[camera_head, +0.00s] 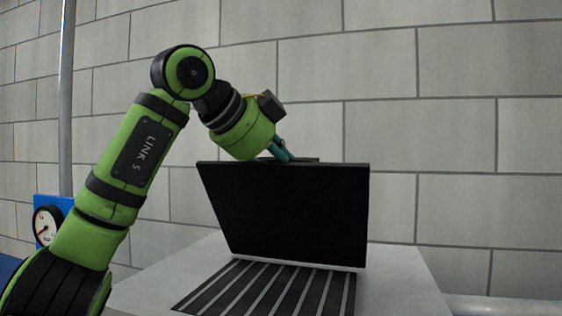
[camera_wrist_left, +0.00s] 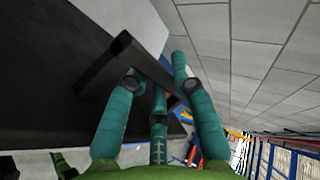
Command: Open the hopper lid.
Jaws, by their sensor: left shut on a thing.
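The black hopper lid (camera_head: 290,215) stands raised, nearly upright, above the barred grate (camera_head: 270,290) on top of the pale hopper (camera_head: 405,275) in the head view. My left gripper (camera_head: 283,151) is at the lid's top edge, its teal fingers partly hidden behind that edge. In the left wrist view, the fingers of my left gripper (camera_wrist_left: 158,78) close around the dark bar handle (camera_wrist_left: 128,58) of the lid. The lid's dark face (camera_wrist_left: 45,60) fills the left of that view. My right gripper is in neither view.
A blue panel with a round gauge (camera_head: 47,226) and a vertical metal pipe (camera_head: 67,100) are at the left. A grey block wall (camera_head: 450,130) is behind the hopper. A horizontal pipe (camera_head: 505,306) runs at the lower right.

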